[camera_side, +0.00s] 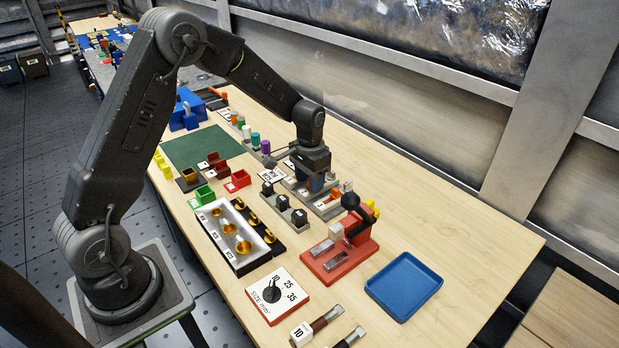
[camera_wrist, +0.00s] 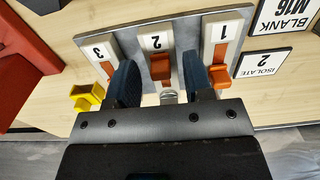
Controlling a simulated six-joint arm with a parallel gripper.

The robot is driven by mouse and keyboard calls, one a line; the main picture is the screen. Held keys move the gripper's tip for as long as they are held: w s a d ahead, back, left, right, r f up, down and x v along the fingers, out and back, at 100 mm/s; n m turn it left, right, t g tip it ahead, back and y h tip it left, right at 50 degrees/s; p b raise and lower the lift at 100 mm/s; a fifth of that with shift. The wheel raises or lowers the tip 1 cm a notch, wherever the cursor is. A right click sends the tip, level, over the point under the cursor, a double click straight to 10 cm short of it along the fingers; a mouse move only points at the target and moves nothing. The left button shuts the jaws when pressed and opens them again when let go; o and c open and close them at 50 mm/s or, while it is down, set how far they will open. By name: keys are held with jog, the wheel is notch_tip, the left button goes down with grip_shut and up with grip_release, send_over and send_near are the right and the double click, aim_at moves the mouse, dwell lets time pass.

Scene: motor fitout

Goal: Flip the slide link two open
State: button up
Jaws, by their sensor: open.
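A grey panel with slide links stands below my gripper in the side view. In the wrist view the panel (camera_wrist: 185,45) shows three white tracks marked 3, 2 and 1, each with an orange slider. The slide link two (camera_wrist: 161,67) is the middle one, with its orange slider just beside the numeral. My gripper (camera_wrist: 160,72) is open, its dark blue fingers on either side of slide link two. I cannot tell whether they touch it. In the side view my gripper (camera_side: 316,184) points down at the panel and hides part of it.
A card reading "ISOLATE 2" (camera_wrist: 263,63) lies beside the panel. A yellow part (camera_wrist: 88,96) is near the track marked 3. In the side view, a red fixture (camera_side: 340,262) with a black-knobbed lever and a blue tray (camera_side: 404,312) stand nearer the camera. Bare table lies along the wall side.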

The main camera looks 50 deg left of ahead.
notch_tip(320, 180, up, 14)
dwell(0.5)
jog(key=shift+f, duration=0.1)
jog(key=s+d+r+t, duration=0.1)
jog(key=s+d+r, duration=0.2)
jog(key=s+r, duration=0.15)
jog(key=s+d+r+t, duration=0.2)
jog(key=s+d+r, duration=0.1)
jog(key=s, duration=0.3)
jog(key=s+d+t, duration=0.2)
jog(key=s+d, duration=0.1)
jog(key=s, duration=1.1)
jog(key=shift+s+d+f+t, duration=0.15)
jog(key=shift+s+d+t, duration=0.05)
jog(key=shift+s+t, duration=0.1)
